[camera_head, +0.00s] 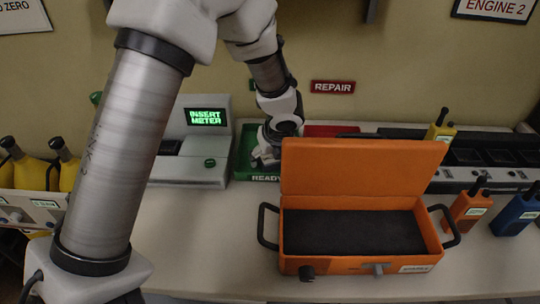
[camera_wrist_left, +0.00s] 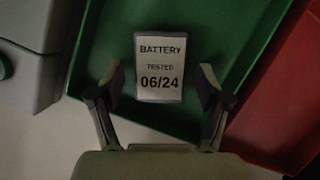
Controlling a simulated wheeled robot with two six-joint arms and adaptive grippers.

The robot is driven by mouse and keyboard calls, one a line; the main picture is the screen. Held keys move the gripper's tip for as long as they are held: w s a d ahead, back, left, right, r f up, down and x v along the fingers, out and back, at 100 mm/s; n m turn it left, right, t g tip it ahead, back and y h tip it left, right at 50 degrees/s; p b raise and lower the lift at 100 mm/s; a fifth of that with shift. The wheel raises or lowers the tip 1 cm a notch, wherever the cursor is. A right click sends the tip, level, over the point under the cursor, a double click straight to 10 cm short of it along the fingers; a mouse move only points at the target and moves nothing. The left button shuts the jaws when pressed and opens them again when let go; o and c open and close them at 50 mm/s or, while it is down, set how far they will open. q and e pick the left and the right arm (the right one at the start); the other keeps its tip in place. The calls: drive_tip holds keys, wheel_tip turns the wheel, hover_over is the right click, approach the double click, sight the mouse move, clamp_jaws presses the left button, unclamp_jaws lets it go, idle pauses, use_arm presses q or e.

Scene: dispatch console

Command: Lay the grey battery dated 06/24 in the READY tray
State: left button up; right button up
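The grey battery (camera_wrist_left: 160,68) shows its label "BATTERY TESTED 06/24" in the left wrist view. It appears inside the green READY tray (camera_wrist_left: 105,42), near the tray's front side, with its label facing the camera. My left gripper (camera_wrist_left: 162,82) is open around it, with a gap between each finger and the battery. In the head view my left gripper (camera_head: 266,152) is low over the READY tray (camera_head: 243,165), and the orange case's lid partly hides the tray. The battery cannot be made out there. My right gripper is not in view.
An open orange case (camera_head: 360,265) with a raised lid (camera_head: 360,165) stands just right of the tray. The meter unit (camera_head: 190,172), reading "INSERT METER", stands left of it. A red tray (camera_head: 335,130) adjoins it on the right. Radios (camera_head: 467,210) stand at the right.

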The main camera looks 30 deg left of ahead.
use_arm(q)
drive_tip(key=shift+r, duration=0.2)
drive_tip(key=p+v, duration=0.4)
drive_tip(key=v, duration=0.8)
